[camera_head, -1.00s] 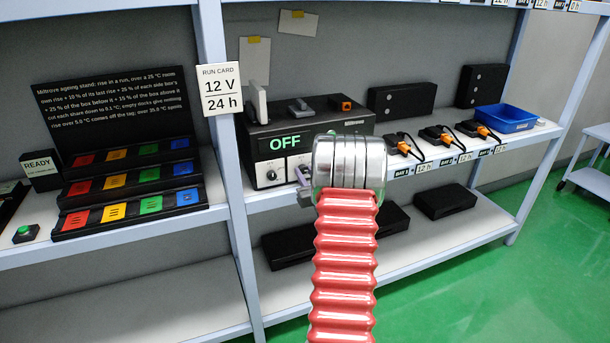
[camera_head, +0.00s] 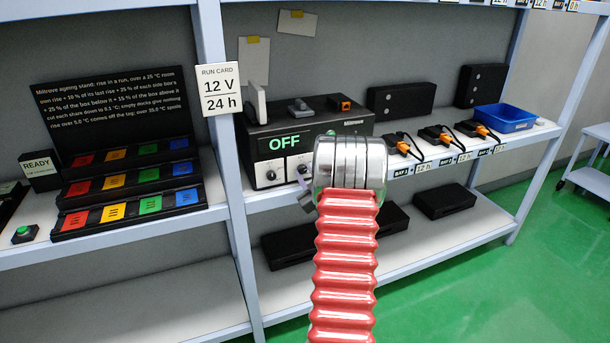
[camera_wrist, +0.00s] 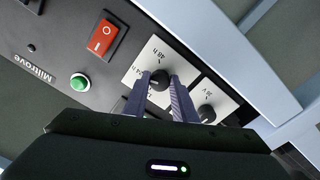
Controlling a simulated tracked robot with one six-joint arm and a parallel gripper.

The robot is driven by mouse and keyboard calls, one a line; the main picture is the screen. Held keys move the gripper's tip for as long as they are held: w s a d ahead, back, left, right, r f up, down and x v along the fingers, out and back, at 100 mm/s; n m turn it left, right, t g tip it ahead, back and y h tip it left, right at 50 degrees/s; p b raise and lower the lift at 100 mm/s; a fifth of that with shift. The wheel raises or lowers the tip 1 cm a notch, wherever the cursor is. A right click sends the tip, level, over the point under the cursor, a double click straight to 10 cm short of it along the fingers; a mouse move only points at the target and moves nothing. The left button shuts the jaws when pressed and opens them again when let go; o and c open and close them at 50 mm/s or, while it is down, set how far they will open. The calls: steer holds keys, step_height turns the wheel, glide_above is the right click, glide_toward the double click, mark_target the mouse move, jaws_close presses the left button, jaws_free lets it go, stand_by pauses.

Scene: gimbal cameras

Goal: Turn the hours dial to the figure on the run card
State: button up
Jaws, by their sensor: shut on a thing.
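The run card (camera_head: 220,90) on the shelf post reads 12 V and 24 h. The black Miltrove power unit (camera_head: 330,120) stands behind my gripper, its display (camera_head: 284,142) reading OFF. In the wrist view, the hours dial (camera_wrist: 158,79) is a black knob on a white plate marked 48 h, with another h mark partly hidden. My gripper (camera_wrist: 162,86) is shut on this knob, one purple finger on each side. The volts dial (camera_wrist: 207,113) is beside it, near a 36 V mark. In the head view my gripper (camera_head: 304,193) partly hides the hours plate (camera_head: 299,166). The dial's exact setting cannot be read.
A red rocker switch (camera_wrist: 103,37) and a green button (camera_wrist: 80,82) are on the same panel. A shelf post (camera_head: 222,150) stands left of the unit. Battery docks with orange plugs (camera_head: 403,148) and a blue bin (camera_head: 505,118) lie to the right.

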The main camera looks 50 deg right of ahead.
steer(key=shift+w+a, duration=0.1)
steer(key=o, duration=1)
steer(key=shift+o, duration=0.2)
steer(key=v, duration=1.4)
